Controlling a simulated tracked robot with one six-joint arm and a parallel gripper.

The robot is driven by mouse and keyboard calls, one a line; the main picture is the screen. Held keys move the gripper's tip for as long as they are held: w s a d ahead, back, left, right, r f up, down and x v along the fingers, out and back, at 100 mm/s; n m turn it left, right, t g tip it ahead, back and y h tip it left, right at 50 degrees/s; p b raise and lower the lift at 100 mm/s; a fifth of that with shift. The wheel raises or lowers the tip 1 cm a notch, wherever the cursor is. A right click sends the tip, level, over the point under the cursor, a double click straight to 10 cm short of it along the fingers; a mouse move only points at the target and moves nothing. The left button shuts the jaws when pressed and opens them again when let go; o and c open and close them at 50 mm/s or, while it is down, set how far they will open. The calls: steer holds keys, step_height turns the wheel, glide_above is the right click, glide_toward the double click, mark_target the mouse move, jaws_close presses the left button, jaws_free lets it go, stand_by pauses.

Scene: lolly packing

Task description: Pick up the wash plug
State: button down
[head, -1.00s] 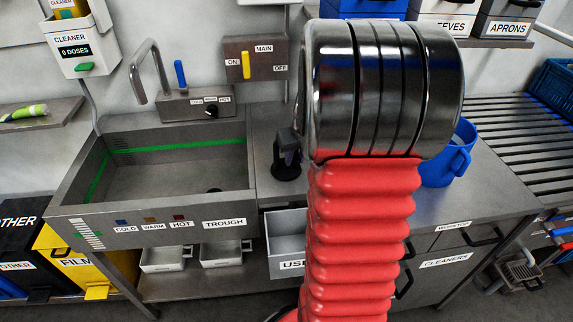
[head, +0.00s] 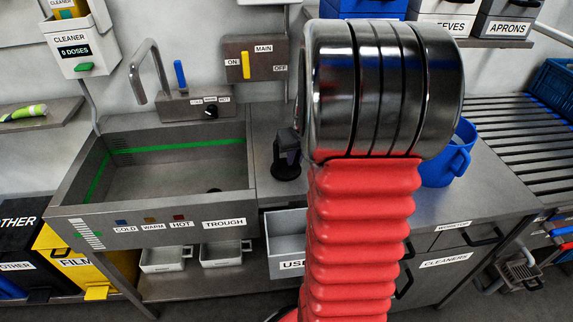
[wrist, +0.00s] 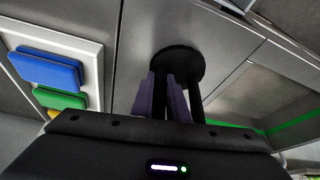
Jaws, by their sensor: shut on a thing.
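The wash plug (head: 287,171) is black, with a round flat base and an upright handle. In the head view it stands on the steel counter just right of the sink, partly beside my arm. In the wrist view its round black disc (wrist: 180,58) shows beyond the fingers. My gripper (wrist: 163,82) has dark purple fingers on either side of the plug's black upright part and is shut on it. In the head view my arm hides most of the gripper. I cannot tell whether the base is clear of the counter.
The sink trough (head: 180,180) lies left of the plug, with a tap (head: 140,75) behind it. An open drawer (head: 286,240) juts out below the counter. A blue jug (head: 447,160) stands right of my arm.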

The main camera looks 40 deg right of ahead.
step_height(320, 180, up, 10)
steer(key=shift+r, duration=0.1)
stand_by(0.7)
stand_by(0.5)
